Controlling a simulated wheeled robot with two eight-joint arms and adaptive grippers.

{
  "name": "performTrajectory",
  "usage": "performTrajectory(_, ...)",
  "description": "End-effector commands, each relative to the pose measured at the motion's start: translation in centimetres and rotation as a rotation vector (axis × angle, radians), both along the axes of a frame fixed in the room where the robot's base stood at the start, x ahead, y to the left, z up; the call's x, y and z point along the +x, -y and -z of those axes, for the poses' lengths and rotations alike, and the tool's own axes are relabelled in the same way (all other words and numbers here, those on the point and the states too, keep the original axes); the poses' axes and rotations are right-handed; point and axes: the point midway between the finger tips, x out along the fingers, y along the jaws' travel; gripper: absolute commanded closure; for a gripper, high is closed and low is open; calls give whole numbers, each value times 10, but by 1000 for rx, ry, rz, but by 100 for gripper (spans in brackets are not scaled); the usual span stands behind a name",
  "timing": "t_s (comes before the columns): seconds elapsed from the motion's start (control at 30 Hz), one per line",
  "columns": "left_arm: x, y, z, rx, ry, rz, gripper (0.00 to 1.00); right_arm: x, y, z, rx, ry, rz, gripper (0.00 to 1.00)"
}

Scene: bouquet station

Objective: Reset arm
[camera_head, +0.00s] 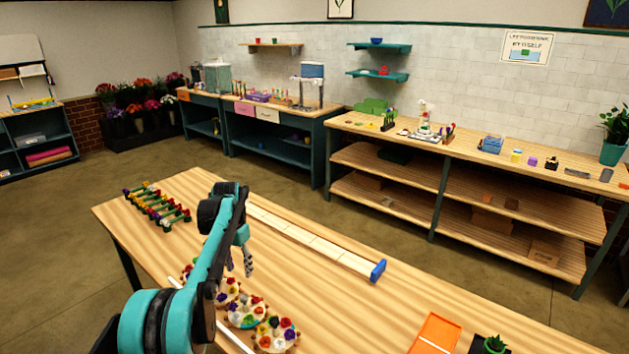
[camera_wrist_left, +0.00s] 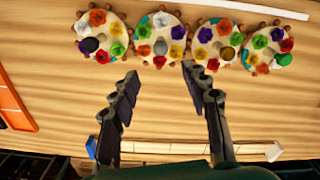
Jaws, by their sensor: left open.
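My left gripper (camera_head: 240,262) hangs over the wooden table, its arm coming in from the lower left of the head view. In the left wrist view the gripper (camera_wrist_left: 158,75) has its two dark fingers spread, with bare table between them. Several round holders with colourful flowers, such as one round holder (camera_wrist_left: 161,38), sit in a row beyond the fingertips. In the head view these flower holders (camera_head: 275,335) lie near the arm, partly hidden by it. The right gripper is in neither view.
A long white rail (camera_head: 310,240) with a blue end lies along the table's far side. A rack of coloured flowers (camera_head: 155,205) stands at the far left. The table's middle right is clear.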

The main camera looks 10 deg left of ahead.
Motion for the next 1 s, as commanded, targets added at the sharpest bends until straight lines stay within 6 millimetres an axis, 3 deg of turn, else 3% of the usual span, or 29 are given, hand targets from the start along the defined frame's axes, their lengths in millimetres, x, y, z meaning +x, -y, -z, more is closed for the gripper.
performTrajectory(0.17,-26,23,-24,11,62,-22,54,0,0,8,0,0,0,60)
performTrajectory(0.33,-76,56,-50,21,163,-62,54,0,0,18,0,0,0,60)
performTrajectory(0.53,-145,90,-58,16,286,-110,54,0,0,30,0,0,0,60)
performTrajectory(0.77,-231,122,-34,-10,425,-164,54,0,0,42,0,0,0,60)
performTrajectory(1.0,-303,143,17,-53,551,-214,54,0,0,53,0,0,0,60)
